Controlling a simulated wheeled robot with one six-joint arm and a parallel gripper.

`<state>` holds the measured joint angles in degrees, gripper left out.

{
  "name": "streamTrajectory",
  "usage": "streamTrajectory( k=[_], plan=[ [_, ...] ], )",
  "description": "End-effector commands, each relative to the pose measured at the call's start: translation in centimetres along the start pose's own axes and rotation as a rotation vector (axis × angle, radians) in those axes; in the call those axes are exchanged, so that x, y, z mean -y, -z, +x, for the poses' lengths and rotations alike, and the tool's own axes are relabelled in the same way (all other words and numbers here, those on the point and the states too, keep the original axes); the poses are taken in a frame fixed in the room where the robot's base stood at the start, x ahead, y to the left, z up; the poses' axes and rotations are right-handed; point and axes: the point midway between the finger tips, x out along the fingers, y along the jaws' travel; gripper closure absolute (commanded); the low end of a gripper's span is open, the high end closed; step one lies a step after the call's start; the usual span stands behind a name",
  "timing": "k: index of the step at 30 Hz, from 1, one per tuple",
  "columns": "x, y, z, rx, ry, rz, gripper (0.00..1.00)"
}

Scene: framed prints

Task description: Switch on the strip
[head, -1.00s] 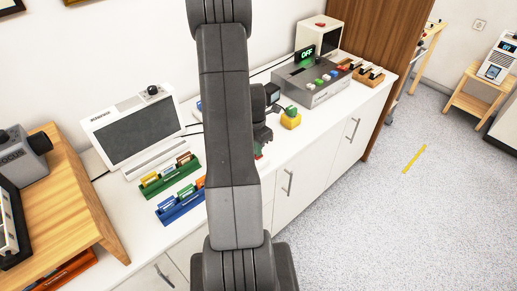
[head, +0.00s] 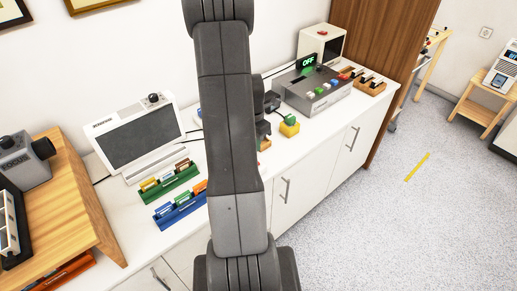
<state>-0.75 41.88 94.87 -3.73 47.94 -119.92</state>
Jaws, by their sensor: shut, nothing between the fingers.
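A grey box (head: 316,98) with a row of coloured buttons on top stands at the back right of the white counter. A small display (head: 307,61) on its back edge glows green and reads OFF. No separate strip is clearly identifiable; this box may be it. My gripper (head: 265,128) is partly hidden behind my arm, over the counter, left of the box and apart from it. It is shut and empty. Its fingertips are hard to make out.
A yellow block with a green top (head: 289,129) stands close right of my gripper. A white-framed screen (head: 137,137), a green rack (head: 168,184) and a blue rack (head: 181,211) are on the left. A wooden tray (head: 371,85) stands right of the box.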

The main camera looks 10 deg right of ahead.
Motion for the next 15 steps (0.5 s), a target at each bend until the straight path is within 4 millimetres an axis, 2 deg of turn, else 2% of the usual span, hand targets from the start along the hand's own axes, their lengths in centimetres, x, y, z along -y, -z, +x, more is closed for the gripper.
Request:
streamTrajectory(
  k=[9, 15],
  plan=[
    [1.3, 0.0, -5.3, 0.002, -0.005, -0.001, 1.0],
    [1.8, 0.0, -7.0, 0.0, -0.001, -0.001, 1.0]
  ],
)
